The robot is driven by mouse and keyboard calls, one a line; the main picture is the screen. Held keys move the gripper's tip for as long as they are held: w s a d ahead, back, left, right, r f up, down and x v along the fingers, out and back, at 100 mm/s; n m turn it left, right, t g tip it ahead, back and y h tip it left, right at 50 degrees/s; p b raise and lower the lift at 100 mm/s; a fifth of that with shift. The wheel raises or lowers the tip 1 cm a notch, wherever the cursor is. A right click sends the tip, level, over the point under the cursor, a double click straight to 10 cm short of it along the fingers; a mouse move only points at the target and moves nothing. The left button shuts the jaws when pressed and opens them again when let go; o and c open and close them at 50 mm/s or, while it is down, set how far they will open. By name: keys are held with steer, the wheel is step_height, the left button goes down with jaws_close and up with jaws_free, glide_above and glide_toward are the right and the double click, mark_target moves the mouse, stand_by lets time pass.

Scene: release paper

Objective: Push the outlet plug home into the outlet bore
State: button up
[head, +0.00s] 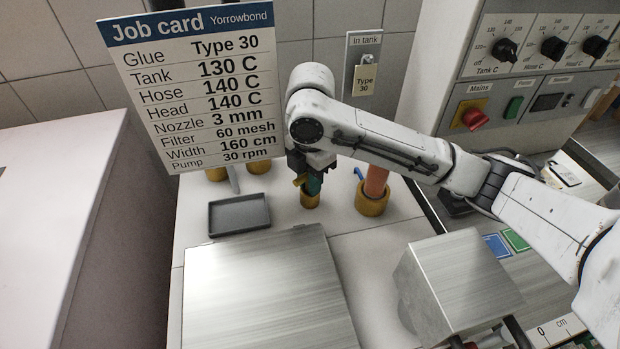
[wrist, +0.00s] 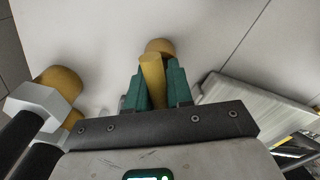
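My gripper (head: 308,184) reaches down over the counter in the head view, above a short gold cylinder (head: 310,200). In the wrist view its green fingers (wrist: 157,88) close on both sides of a gold bar-like piece (wrist: 152,72), which looks like the outlet plug. The far end of this piece overlaps a rounded gold part (wrist: 160,46), which may be the outlet with its bore. The bore opening is hidden, and I cannot tell whether the plug touches or enters it.
A gold base with a salmon cylinder (head: 376,181) stands close to the right. A grey tray (head: 239,214) and a steel plate (head: 265,289) lie in front. A hex-shaped grey part (wrist: 40,104) is left in the wrist view. The job card (head: 200,90) stands left.

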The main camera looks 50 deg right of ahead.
steer(key=o, duration=0.5)
steer(key=shift+f, duration=0.1)
steer(key=shift+o, duration=0.2)
step_height(320, 180, up, 11)
stand_by(0.8)
